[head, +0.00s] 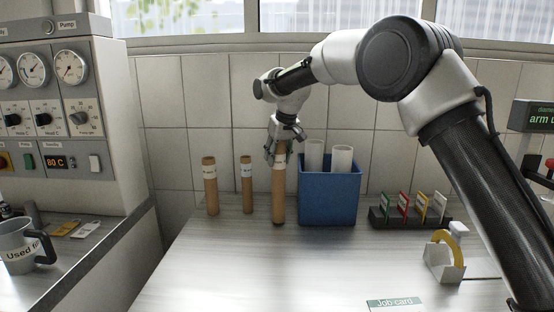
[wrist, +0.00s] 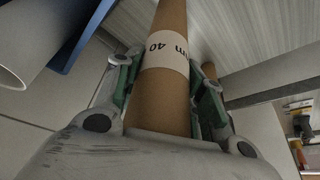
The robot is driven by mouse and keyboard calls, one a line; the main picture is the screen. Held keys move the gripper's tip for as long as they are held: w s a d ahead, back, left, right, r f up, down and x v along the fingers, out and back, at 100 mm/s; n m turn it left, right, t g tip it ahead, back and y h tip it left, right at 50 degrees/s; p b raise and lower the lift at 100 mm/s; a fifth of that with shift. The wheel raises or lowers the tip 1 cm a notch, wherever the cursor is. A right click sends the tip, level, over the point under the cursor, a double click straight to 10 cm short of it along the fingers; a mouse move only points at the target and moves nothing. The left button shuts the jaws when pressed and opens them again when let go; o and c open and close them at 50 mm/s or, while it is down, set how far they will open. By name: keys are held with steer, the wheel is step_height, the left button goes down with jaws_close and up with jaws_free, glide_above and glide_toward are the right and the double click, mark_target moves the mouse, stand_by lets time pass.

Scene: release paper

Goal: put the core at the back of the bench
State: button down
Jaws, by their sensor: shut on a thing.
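My gripper (head: 284,152) is shut around the upper part of a brown cardboard core (head: 279,195). The core is upright at the back of the bench (head: 230,262), just left of the blue bin (head: 328,203). Its lower end is at or very near the bench top; I cannot tell if it touches. In the wrist view the core (wrist: 158,105) runs between both fingers, with a white label reading "40 m" upside down. Two other brown cores stand to its left, a wider one (head: 210,190) and a thinner one (head: 246,188), both with white labels.
The blue bin holds two white tubes (head: 342,158). A dark rack with coloured cards (head: 408,213), a yellow tape roll on a holder (head: 443,258) and a job card (head: 395,304) are at the right. A tiled wall stands behind. The bench's front left is clear.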

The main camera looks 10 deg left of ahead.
steer(key=shift+f, duration=0.3)
steer(key=shift+f, duration=0.2)
steer(key=c, duration=0.9)
jaws_free()
